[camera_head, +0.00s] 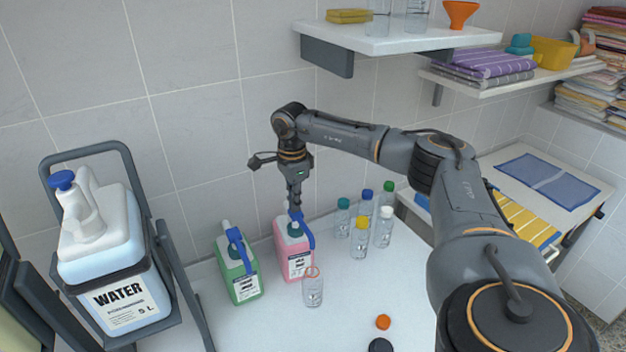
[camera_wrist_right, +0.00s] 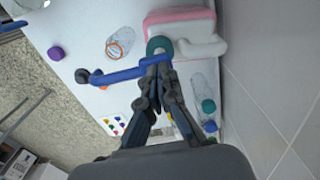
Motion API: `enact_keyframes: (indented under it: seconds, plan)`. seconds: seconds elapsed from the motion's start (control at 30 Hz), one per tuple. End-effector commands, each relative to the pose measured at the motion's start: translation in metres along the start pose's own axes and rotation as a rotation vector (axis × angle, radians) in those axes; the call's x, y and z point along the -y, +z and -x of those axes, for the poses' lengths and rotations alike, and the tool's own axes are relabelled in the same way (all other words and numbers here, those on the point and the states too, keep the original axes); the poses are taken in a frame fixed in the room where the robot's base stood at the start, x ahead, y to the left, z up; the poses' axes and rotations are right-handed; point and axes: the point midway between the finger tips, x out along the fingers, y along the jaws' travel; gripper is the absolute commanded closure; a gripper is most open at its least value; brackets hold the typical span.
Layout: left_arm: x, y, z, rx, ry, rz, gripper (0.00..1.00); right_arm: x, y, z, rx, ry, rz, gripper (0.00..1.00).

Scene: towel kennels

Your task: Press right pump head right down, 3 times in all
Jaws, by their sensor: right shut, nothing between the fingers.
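The pink bottle (camera_head: 294,255) stands on the white table with a blue pump head (camera_head: 304,230) on a teal collar. This is the right one of two pump bottles. My right gripper (camera_head: 295,205) points down right above this pump head, with its fingers shut and nothing between them. In the right wrist view the fingertips of my right gripper (camera_wrist_right: 163,72) are at the base of the blue pump head (camera_wrist_right: 120,73); the fingers partly cover it. I cannot tell for sure whether they touch it. My left gripper is not in view.
The green pump bottle (camera_head: 238,270) stands just left. A clear open container (camera_head: 312,290) is in front of the pink bottle. Several capped clear bottles (camera_head: 360,240) stand to the right. A water canister (camera_head: 100,245) sits in a rack at left. A shelf (camera_head: 400,40) hangs above.

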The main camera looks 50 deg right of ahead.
Motion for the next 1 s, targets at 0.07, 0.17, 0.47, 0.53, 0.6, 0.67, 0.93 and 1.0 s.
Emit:
enact_keyframes:
  seconds: [0.07,0.17,0.47,0.53,0.6,0.67,0.93,1.0]
  plan:
    - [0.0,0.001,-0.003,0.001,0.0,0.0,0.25,0.0,0.0,-0.004,0.0,0.0,0.0,1.0]
    - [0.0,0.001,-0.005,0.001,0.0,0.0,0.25,0.0,0.0,-0.007,0.0,0.0,0.0,1.0]
    - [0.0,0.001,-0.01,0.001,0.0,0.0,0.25,0.0,0.0,-0.019,0.0,0.001,0.0,1.0]
    - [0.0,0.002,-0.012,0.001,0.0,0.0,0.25,0.0,0.0,-0.021,0.0,0.001,0.0,1.0]
    - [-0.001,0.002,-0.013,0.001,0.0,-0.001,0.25,0.0,0.0,-0.024,0.0,0.001,0.0,1.0]
    - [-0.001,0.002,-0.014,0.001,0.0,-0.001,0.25,0.0,0.0,-0.026,0.0,0.001,0.001,1.0]
    - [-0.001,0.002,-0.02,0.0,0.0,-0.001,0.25,-0.001,0.0,-0.036,0.0,0.002,0.001,1.0]
    - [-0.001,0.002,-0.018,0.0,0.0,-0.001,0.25,0.0,0.001,-0.034,0.0,0.002,0.001,1.0]
